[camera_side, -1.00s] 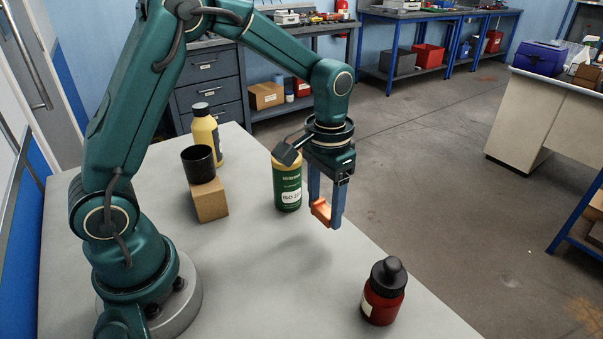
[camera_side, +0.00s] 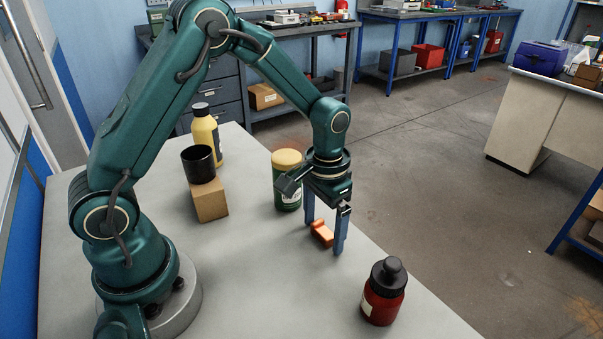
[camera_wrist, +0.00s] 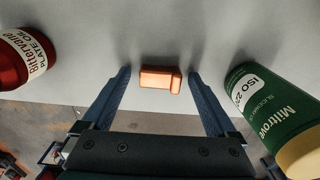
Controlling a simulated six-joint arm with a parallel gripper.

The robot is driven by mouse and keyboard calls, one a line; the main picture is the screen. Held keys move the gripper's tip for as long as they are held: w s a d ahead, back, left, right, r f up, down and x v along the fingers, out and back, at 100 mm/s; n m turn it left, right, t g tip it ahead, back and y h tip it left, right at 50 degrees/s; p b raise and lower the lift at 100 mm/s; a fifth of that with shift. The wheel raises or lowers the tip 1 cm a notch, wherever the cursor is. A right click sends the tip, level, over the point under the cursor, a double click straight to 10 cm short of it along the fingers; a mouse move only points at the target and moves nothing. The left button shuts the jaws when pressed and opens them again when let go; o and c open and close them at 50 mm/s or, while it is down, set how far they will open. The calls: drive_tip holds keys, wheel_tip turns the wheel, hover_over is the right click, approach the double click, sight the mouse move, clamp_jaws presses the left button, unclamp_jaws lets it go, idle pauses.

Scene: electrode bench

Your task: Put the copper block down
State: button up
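The copper block (camera_side: 321,232) rests on the grey bench top, between my gripper's two blue fingers. My gripper (camera_side: 325,235) points down and is open around it. In the wrist view the block (camera_wrist: 160,80) lies between the spread fingertips (camera_wrist: 160,75), with a clear gap on each side. Nothing is held.
A green bottle with a yellow cap (camera_side: 288,182) stands just behind my gripper. A red bottle with a black cap (camera_side: 383,292) stands in front, to the right. A black cup (camera_side: 198,164) sits on a cardboard-brown box (camera_side: 210,202); a yellow bottle (camera_side: 207,137) stands behind.

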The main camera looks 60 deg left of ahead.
sight(324, 230)
wheel_tip(324, 230, up, 11)
drive_tip(key=s+r+t, duration=0.4)
drive_tip(key=s+t, duration=0.1)
drive_tip(key=s, duration=0.9)
drive_tip(key=shift+r+t, duration=0.2)
drive_tip(key=shift+t, duration=0.1)
